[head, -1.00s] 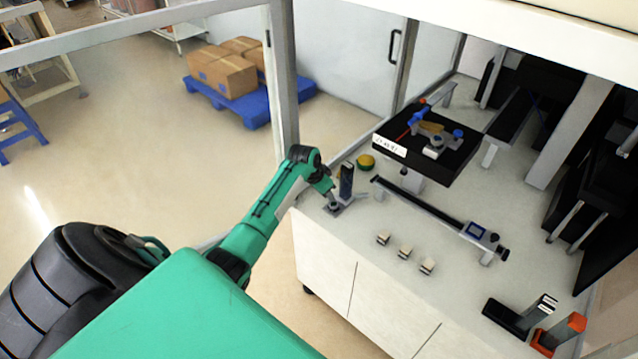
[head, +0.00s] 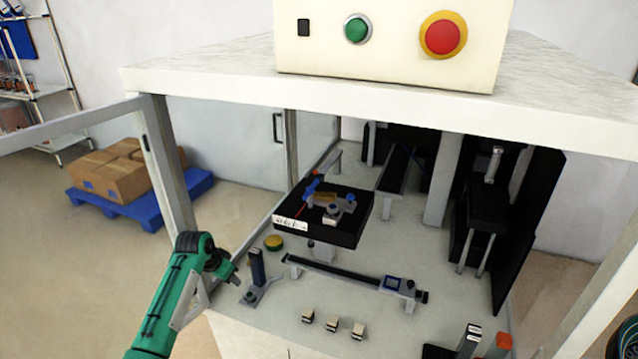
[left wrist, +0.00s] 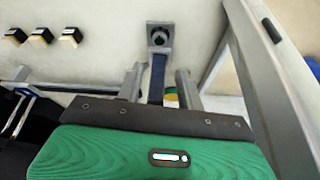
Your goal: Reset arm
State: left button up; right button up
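My left gripper (head: 237,282) is at the left edge of the white worktop, at the end of my green arm. It also shows in the left wrist view (left wrist: 158,76), where its two grey fingers stand apart with nothing pinched between them. A dark blue upright post (head: 257,266) on a grey base stands just right of the gripper in the head view. In the left wrist view the post (left wrist: 158,72) appears in line with the gap between the fingers, apart from both. My right gripper is not in view.
A black tray table (head: 345,230) holds small tools. A yellow-green round button (head: 274,242) sits near the post. A dark rail (head: 345,275) and several small white-and-black blocks (head: 332,323) lie on the worktop. A frame post (head: 170,160) stands left; a control box (head: 395,45) sits on top.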

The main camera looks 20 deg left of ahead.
pick_arm(q)
jog(key=s+d+f, duration=0.3)
jog(key=s+d, duration=0.4)
jog(key=s, duration=0.2)
jog(key=s+d+f, duration=0.3)
jog(key=s+d, duration=0.3)
jog(key=s, duration=0.2)
jog(key=s+d+r, duration=0.4)
jog(key=s+d, duration=0.1)
jog(key=s, duration=0.5)
jog(key=s+d+r, duration=0.3)
jog(key=s+d, duration=0.1)
jog(key=s, duration=0.6)
notch_tip(320, 180, down, 30)
jog(key=g, duration=0.2)
jog(key=s+a+f+g+y, duration=0.1)
jog(key=s+a+f, duration=0.2)
jog(key=s+f, duration=1.6)
jog(key=shift+f, duration=0.9)
